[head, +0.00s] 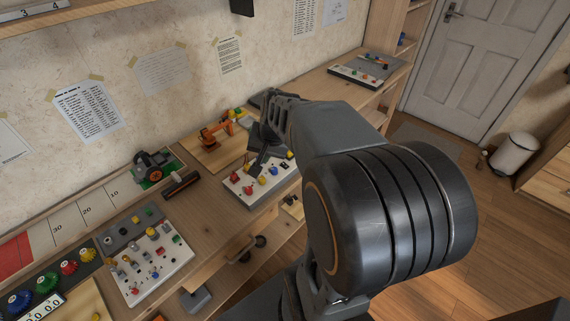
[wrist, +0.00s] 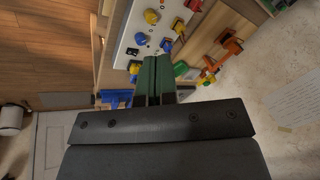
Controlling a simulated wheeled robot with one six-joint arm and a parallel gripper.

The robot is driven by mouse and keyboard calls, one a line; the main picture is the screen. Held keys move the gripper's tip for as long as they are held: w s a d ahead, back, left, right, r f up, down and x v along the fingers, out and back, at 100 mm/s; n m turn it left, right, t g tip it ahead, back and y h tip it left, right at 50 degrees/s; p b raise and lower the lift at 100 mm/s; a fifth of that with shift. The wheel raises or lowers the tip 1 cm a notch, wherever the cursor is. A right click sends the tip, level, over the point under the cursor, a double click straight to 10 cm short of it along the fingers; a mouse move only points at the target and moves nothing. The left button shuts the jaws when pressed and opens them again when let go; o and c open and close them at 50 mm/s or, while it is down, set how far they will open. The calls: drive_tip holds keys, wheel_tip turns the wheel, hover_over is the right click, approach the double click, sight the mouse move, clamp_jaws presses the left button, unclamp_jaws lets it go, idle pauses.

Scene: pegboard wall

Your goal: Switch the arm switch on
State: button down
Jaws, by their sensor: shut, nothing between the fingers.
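A white control panel (head: 241,188) with red, yellow and blue knobs or levers lies on the workbench below my gripper. It also shows in the wrist view (wrist: 128,40). A small orange model arm (head: 216,133) stands on a wooden board behind the panel and shows at the right in the wrist view (wrist: 226,50). My gripper (head: 257,170) is shut and empty, its fingers over the panel. In the wrist view the fingertips (wrist: 156,60) are side by side near a blue lever (wrist: 166,46). I cannot tell which control is the arm switch; my wrist hides part of the panel.
Another panel (head: 128,292) with many small switches lies at the front left. A dark model on a green base (head: 154,167) and a dark bar (head: 182,185) lie between them. A further panel (head: 358,77) is at the far end. Floor is open near the door (head: 483,60).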

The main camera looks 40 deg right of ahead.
sight(283, 163)
drive_tip(key=w+d+f+m, duration=0.1)
drive_tip(key=d+f+m, duration=0.1)
drive_tip(key=d, duration=0.5)
drive_tip(key=w+d+f+m+t+b, duration=0.1)
drive_tip(key=w+d+f+m, duration=0.1)
drive_tip(key=d+m, duration=0.3)
drive_tip(key=shift+d+f+m, duration=0.3)
drive_tip(key=shift+d+f, duration=0.15)
drive_tip(key=shift+d, duration=0.8)
drive_tip(key=shift+f, duration=0.1)
drive_tip(key=b+x, duration=0.1)
drive_tip(key=x, duration=1.2)
drive_tip(key=shift+w+a+f, duration=0.1)
drive_tip(key=shift+w+f, duration=0.1)
drive_tip(key=shift+f, duration=0.15)
